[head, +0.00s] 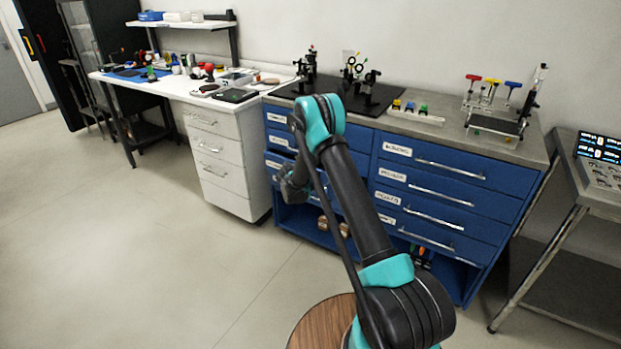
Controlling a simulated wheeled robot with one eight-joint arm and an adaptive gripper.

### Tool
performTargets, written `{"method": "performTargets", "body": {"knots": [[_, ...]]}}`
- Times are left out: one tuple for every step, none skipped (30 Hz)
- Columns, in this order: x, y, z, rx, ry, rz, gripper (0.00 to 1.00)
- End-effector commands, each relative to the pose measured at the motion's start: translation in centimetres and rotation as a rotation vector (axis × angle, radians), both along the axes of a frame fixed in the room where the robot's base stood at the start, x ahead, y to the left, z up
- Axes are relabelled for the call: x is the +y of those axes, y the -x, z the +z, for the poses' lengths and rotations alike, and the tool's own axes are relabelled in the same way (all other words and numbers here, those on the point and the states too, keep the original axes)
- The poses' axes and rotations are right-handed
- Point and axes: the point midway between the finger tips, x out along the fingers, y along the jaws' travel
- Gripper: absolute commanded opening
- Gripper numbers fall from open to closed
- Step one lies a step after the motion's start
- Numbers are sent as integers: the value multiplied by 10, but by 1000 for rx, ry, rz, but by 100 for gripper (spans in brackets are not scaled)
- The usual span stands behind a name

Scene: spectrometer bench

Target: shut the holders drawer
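The blue bench cabinet (458,188) has two banks of drawers with white labels and metal bar handles. The labels are too small to read surely, so I cannot tell which drawer is the holders drawer. The left bank is partly hidden by my arm. A lower drawer (273,164) there seems to stand out a little from those above it. The right bank's drawers look flush or nearly so. My gripper (291,186) is a dark shape in front of the left bank's lower part, partly behind my arm. Its fingers and any contact with the drawer cannot be made out.
A white drawer unit (220,165) stands left of the blue cabinet, under a white workbench (180,86). Optics stand on a black breadboard (340,95) on the cabinet top. A metal-legged stand (560,230) is at the right. The floor in front and left is clear.

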Motion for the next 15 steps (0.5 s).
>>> {"method": "performTargets", "body": {"knots": [[-4,-5,0,0,0,-1,0],[-5,-7,0,-1,-1,0,0],[-7,-9,0,-1,-1,0,0],[-8,-11,0,0,0,1,0],[-8,-12,0,0,0,1,0],[-9,-13,0,0,0,1,0],[-10,-14,0,0,0,1,0],[-10,-14,0,1,-1,1,0],[-10,-15,0,1,-1,1,0],[-10,-15,0,1,-1,1,0],[-10,-15,0,1,-1,1,0],[-10,-15,0,0,0,1,0],[-10,-15,0,0,0,1,0],[-10,-15,0,0,0,1,0],[-10,-15,0,0,0,1,0]]}}
